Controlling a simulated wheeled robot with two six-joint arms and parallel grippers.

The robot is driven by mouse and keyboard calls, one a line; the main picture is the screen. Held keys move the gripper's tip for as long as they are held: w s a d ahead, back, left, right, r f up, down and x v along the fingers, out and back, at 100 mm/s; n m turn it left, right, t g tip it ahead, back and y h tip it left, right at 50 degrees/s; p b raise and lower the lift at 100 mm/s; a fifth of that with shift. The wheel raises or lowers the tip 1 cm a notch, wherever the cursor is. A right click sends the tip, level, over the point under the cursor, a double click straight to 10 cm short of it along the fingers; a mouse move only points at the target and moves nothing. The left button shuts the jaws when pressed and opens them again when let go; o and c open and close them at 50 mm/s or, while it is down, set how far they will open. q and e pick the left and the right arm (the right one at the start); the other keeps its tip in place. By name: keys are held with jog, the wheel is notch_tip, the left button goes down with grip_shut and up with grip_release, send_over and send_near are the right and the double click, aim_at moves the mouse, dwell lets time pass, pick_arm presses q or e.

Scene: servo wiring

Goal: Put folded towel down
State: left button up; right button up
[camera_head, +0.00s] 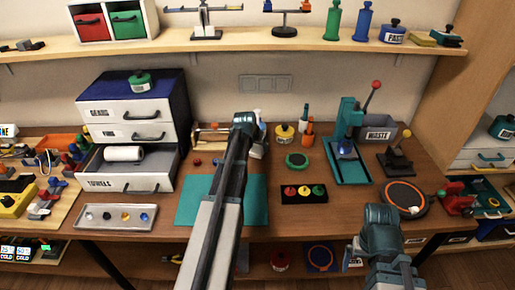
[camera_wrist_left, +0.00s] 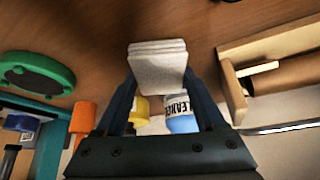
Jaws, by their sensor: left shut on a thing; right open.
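A pale, folded towel (camera_wrist_left: 157,66) is pinched between the two dark fingers of my left gripper (camera_wrist_left: 158,82), in the left wrist view. Its layered edge faces up in that picture. In the head view my left gripper (camera_head: 244,120) is over the back of the bench, and its own arm hides much of the area below. Whether the towel touches the wooden worktop (camera_wrist_left: 150,22) cannot be told. My right gripper (camera_head: 378,228) is at the bench's front edge, open, away from the towel.
A blue-and-white cleaner bottle (camera_wrist_left: 180,115) stands close behind the towel, beside something yellow. A green round item (camera_wrist_left: 36,74) and a wooden holder (camera_wrist_left: 236,95) flank it. The open towels drawer (camera_head: 122,180) holds a white roll. A teal mat (camera_head: 192,207) lies partly under my left arm.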

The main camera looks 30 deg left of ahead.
pick_arm(q)
jog(key=shift+f, duration=0.2)
jog(key=o, duration=1.3)
jog(key=shift+r, duration=0.1)
jog(key=shift+p+v, duration=0.7)
jog(key=shift+v, duration=0.15)
jog(key=p+v, duration=0.9)
jog(key=v, duration=0.1)
jog(key=shift+s+r, duration=0.1)
jog(key=shift+r, duration=0.2)
jog(key=shift+f, duration=0.15)
